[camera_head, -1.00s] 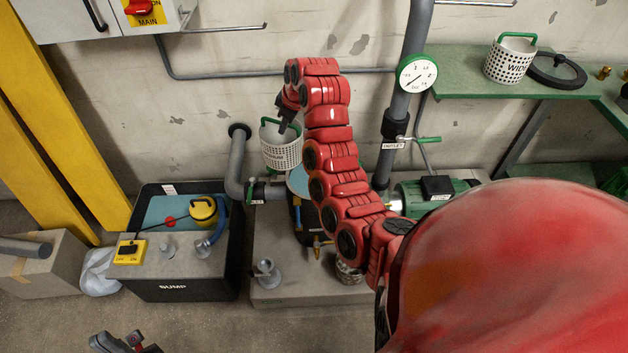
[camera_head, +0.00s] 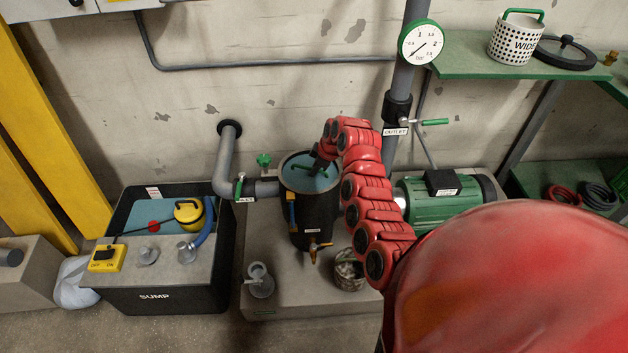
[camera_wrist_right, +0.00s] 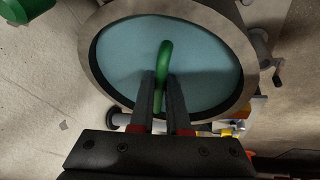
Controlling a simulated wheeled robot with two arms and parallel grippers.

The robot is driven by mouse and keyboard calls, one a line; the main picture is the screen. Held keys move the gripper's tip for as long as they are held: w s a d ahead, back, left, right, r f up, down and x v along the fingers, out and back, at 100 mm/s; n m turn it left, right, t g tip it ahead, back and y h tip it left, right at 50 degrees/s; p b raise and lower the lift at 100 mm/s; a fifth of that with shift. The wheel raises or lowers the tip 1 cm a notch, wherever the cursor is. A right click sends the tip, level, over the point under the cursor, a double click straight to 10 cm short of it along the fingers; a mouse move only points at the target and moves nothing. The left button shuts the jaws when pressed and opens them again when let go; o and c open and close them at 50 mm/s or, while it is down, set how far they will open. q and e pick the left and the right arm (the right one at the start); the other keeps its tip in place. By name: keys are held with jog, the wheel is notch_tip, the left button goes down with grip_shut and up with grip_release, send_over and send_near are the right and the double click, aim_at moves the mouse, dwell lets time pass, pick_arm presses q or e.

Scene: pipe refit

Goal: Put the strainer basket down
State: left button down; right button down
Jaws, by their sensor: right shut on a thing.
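My right gripper (camera_head: 315,163) is shut on the green handle of the strainer basket (camera_wrist_right: 165,62), inside the mouth of the black strainer pot (camera_head: 309,218). In the right wrist view my gripper's two fingers (camera_wrist_right: 159,100) close on the handle, over blue water framed by the pot's grey rim (camera_wrist_right: 91,70). Only the handle shows; the basket's body is hidden below the water surface, and I cannot tell whether it touches the pot's bottom. My left gripper is not in view.
A white WIDE basket (camera_head: 512,42) and a black lid (camera_head: 566,52) sit on the green shelf (camera_head: 468,66). The inlet pipe (camera_head: 228,165) and pump (camera_head: 436,205) flank the pot. The sump (camera_head: 160,298) is at left.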

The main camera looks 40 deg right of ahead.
jog(key=shift+f+b, duration=0.3)
jog(key=shift+f, duration=1.35)
jog(key=shift+f, duration=0.2)
jog(key=c, duration=0.9)
grip_release()
